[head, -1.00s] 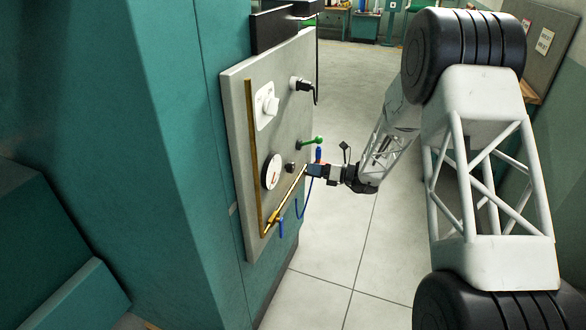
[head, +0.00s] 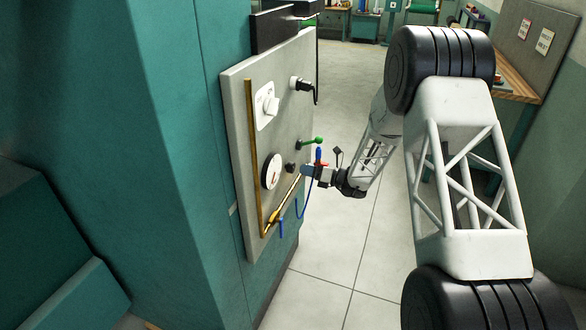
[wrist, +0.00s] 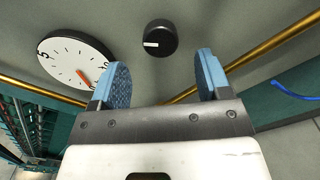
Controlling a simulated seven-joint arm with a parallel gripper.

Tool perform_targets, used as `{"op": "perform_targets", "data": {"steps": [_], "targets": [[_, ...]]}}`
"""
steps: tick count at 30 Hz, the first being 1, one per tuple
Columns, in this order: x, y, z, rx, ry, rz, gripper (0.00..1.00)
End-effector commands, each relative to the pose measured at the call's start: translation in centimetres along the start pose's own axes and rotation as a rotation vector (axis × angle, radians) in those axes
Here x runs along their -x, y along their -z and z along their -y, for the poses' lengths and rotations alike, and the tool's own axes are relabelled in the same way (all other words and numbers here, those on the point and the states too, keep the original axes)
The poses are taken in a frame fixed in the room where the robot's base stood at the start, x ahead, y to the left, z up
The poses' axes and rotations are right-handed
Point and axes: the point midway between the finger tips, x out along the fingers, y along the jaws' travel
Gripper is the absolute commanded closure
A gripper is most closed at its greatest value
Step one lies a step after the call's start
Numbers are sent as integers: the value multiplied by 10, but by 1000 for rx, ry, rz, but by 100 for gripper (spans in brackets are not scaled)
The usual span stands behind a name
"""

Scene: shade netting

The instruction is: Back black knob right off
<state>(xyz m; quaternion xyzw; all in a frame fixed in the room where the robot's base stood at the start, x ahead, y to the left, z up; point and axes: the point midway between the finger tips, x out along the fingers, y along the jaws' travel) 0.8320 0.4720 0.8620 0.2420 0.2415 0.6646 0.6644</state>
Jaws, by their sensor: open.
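The black knob (wrist: 161,38) is a round dial with a white pointer mark, on the grey panel (wrist: 200,22). In the wrist view its mark points left. It also shows small in the head view (head: 290,168), beside the white gauge. My gripper (wrist: 160,82) is open and empty, with its two blue pads apart. The knob lies ahead of the gap between the pads, and the pads do not touch it. In the head view my gripper (head: 306,171) is close to the panel, just right of the knob.
A white gauge (wrist: 76,60) with a red needle sits left of the knob. A brass pipe (head: 288,200) runs diagonally below it. A green-handled valve (head: 312,141), a white switch (head: 268,107) and a black plug (head: 305,85) are on the panel. A blue hose (head: 308,200) hangs near my gripper.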

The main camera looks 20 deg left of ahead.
Motion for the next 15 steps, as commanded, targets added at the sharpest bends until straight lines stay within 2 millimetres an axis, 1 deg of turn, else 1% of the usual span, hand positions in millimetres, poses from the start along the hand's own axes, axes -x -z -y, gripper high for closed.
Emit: {"op": "perform_targets", "data": {"steps": [9, 15], "targets": [[-39, 1, 0, 0, -1, -2, 29], [-56, 1, 0, 0, -1, -1, 29]]}}
